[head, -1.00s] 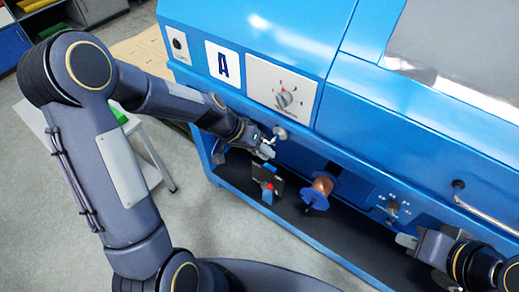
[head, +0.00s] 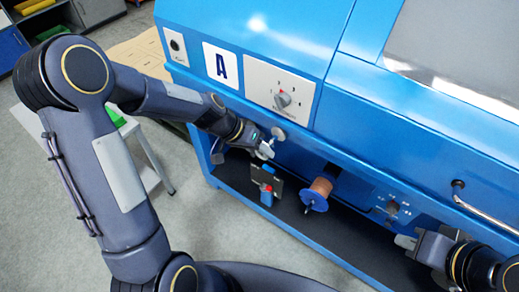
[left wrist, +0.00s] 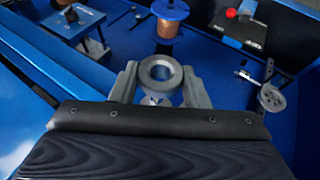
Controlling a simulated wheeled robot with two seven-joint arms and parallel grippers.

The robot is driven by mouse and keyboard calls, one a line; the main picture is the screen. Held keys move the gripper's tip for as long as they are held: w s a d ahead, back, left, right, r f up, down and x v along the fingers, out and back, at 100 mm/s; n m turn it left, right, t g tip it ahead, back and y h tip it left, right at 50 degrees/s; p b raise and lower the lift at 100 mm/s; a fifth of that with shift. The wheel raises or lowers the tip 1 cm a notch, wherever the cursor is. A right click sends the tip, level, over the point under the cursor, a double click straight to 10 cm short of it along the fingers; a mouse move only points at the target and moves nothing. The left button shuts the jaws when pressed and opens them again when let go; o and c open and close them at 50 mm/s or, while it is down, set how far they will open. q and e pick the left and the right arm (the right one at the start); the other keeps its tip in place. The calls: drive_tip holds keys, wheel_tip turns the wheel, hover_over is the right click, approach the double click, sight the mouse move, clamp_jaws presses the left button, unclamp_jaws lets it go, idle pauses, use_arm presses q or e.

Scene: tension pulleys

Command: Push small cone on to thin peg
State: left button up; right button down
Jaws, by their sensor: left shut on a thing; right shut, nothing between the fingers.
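My left gripper (head: 264,151) is under the front edge of the blue machine, to the left of the copper spool. In the left wrist view its fingers (left wrist: 158,95) are shut on the small grey cone (left wrist: 160,69), a round piece with a hole in its end. In the head view the cone is too small to make out clearly. A thin peg (head: 306,210) sticks out of the blue-flanged copper spool (head: 319,188). The cone is apart from this peg. My right gripper (head: 405,242) is shut and empty at the lower right.
A grey wheel on an arm (left wrist: 272,98) is right of the held cone. A dark plate with a red knob (left wrist: 231,13) stands farther back. The blue machine's panel and dial (head: 282,100) are above my left gripper. A handle (head: 480,208) is at the right.

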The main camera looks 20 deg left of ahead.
sight(273, 137)
use_arm(q)
drive_tip(key=shift+b, duration=0.35)
idle(0.5)
drive_tip(key=shift+w, duration=0.1)
drive_tip(key=shift+w+d, duration=0.25)
drive_tip(key=shift+w, duration=0.4)
drive_tip(key=shift+w+d, duration=0.25)
drive_tip(key=shift+w, duration=0.4)
idle(0.5)
idle(0.3)
drive_tip(key=shift+w+d, duration=0.25)
drive_tip(key=shift+w, duration=0.45)
drive_tip(key=shift+w+d, duration=0.25)
drive_tip(key=shift+w, duration=0.4)
drive_tip(key=shift+w, duration=0.15)
idle(0.4)
